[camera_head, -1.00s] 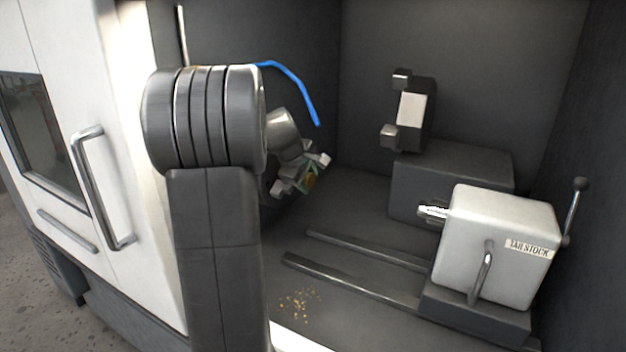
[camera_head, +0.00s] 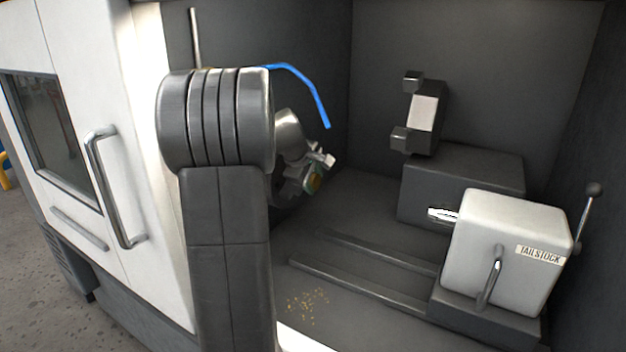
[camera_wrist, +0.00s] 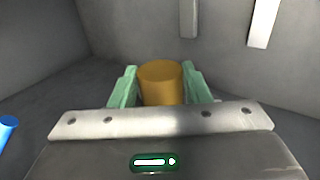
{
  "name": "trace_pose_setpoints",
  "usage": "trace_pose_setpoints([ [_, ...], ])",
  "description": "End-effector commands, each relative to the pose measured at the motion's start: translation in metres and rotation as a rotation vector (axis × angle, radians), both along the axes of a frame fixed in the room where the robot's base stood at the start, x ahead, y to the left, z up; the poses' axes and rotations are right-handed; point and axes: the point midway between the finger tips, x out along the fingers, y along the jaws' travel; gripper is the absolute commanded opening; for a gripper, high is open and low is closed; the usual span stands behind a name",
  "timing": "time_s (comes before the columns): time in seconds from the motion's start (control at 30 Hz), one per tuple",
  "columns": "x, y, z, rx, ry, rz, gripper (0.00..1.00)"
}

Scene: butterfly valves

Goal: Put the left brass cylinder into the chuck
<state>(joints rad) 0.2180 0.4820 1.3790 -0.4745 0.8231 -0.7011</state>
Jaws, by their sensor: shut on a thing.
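My gripper (camera_wrist: 161,90) is shut on a brass cylinder (camera_wrist: 161,82), with one green finger on each side of it in the wrist view. The cylinder stands up from between the fingers, its round end face showing. My arm covers much of this area. I cannot tell the chuck apart from my wrist there, nor whether the cylinder touches it. Two pale bars at the top of the wrist view are cut off and unclear.
The white tailstock (camera_head: 512,250) stands at the right with a lever. A dark block with a tool turret (camera_head: 424,112) is behind it. Rails (camera_head: 365,279) cross the floor. A blue hose (camera_head: 308,84) hangs above my wrist. The white door (camera_head: 125,250) is at left.

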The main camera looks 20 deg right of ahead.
Motion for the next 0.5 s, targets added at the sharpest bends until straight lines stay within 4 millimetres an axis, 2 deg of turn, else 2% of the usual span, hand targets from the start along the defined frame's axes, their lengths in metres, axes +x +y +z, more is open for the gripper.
trace_pose_setpoints([
  [0.5, 0.0046, 0.0031, 0.0032, -0.002, -0.007, 0.001, 0.0],
])
